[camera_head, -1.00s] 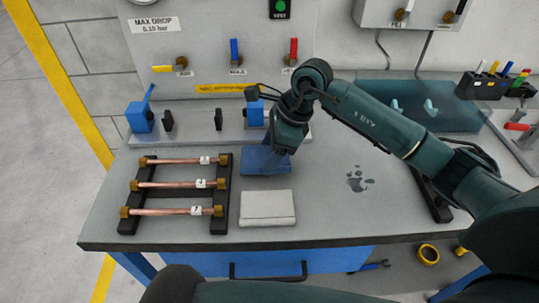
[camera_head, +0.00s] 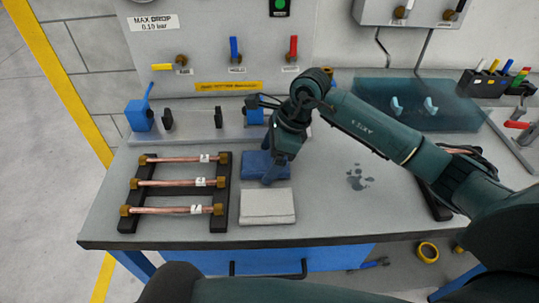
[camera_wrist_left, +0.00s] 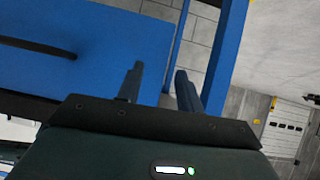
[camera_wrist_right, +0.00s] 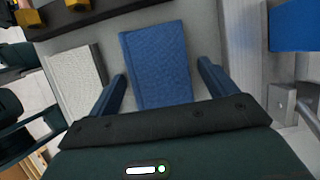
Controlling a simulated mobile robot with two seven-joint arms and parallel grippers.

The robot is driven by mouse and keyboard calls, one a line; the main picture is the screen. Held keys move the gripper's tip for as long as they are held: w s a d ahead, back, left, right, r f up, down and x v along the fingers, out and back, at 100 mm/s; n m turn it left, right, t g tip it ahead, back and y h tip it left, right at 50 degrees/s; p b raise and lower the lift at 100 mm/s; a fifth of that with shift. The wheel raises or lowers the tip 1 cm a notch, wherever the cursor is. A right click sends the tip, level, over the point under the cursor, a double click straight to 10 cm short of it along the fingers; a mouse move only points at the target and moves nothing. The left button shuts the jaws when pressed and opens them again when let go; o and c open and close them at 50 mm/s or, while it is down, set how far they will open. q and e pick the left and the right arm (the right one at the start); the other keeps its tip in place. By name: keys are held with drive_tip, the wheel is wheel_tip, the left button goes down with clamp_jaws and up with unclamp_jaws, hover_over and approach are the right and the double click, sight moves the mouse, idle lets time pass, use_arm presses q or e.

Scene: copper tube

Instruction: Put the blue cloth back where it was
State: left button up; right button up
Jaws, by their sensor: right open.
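The blue cloth (camera_head: 258,165) lies folded flat on the grey bench, just behind a folded grey-white cloth (camera_head: 268,206). It also shows in the right wrist view (camera_wrist_right: 156,62), between the two fingers. My right gripper (camera_head: 270,178) is open over the blue cloth, its fingers apart on either side of it; whether they touch it I cannot tell. The right wrist view shows the right gripper (camera_wrist_right: 160,88) holding nothing. My left gripper (camera_wrist_left: 155,82) is open and empty, seen only in its wrist view, near the blue bench front.
A black rack (camera_head: 221,193) with three copper tubes (camera_head: 175,184) lies left of the cloths. A blue clamp (camera_head: 140,116) stands on the fixture rail behind. A dark wet patch (camera_head: 358,180) marks the bench to the right. Pens and tools stand at the far right.

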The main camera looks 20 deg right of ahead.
drive_tip(key=shift+r, duration=0.25)
drive_tip(key=shift+d+r, duration=0.2)
drive_tip(key=shift+r, duration=0.15)
drive_tip(key=b+v, duration=0.1)
drive_tip(key=v, duration=1)
drive_tip(key=shift+s, duration=0.15)
